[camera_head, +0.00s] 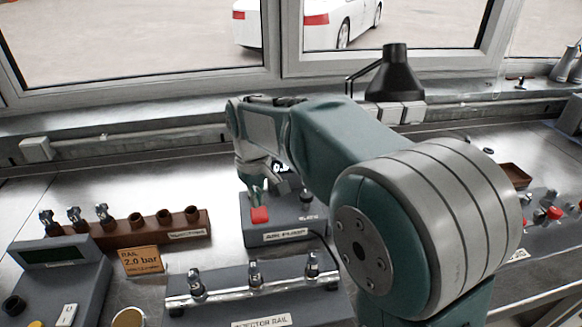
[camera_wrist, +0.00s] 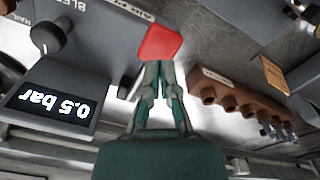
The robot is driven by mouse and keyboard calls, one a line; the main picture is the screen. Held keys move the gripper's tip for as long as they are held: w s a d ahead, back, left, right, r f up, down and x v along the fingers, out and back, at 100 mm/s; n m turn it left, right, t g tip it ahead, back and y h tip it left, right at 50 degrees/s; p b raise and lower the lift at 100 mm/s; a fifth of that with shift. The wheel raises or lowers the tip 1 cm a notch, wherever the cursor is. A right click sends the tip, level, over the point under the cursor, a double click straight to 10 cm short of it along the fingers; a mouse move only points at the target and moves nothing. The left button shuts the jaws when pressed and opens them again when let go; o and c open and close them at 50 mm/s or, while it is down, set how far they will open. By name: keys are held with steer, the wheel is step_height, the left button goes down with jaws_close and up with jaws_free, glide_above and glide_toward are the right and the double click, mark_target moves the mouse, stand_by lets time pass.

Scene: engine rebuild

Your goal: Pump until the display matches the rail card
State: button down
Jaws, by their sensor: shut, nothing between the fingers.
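The grey air pump (camera_head: 285,233) stands mid-bench, with a red handle (camera_head: 260,215) on its near left side. In the wrist view the red handle (camera_wrist: 160,43) is right at the fingertips of my gripper (camera_wrist: 159,72). My gripper (camera_head: 256,193) is shut with nothing in it, just above the handle; whether it touches is unclear. The pump's display (camera_wrist: 48,106) reads 0.5 bar, upside down in the wrist view; my arm mostly hides it in the head view. The orange rail card (camera_head: 142,261) reads RAIL 2.0 bar.
A black knob (camera_wrist: 46,37) sits on the pump. A brown injector rack (camera_head: 140,228) stands to its left, and an injector rail (camera_head: 240,290) in front. A grey box with a dark screen (camera_head: 57,252) is at far left. A black lamp (camera_head: 394,75) stands behind.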

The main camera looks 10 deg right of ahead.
mark_target(258, 213)
steer(key=shift+f, duration=2.45)
steer(key=shift+r, duration=2.45)
steer(key=shift+s+d+r, duration=0.2)
steer(key=s+d+m+t, duration=0.2)
steer(key=s+d, duration=0.2)
steer(key=s, duration=0.3)
steer(key=s+d+r+m+t, duration=0.1)
steer(key=s+d+m, duration=0.1)
steer(key=s+d, duration=0.2)
steer(key=s+d+r+m+t, duration=0.1)
steer(key=s+d, duration=0.3)
steer(key=s, duration=0.6)
steer(key=shift+s+r+m+t, duration=0.3)
steer(key=shift+m+t, duration=0.2)
steer(key=shift+t, duration=0.3)
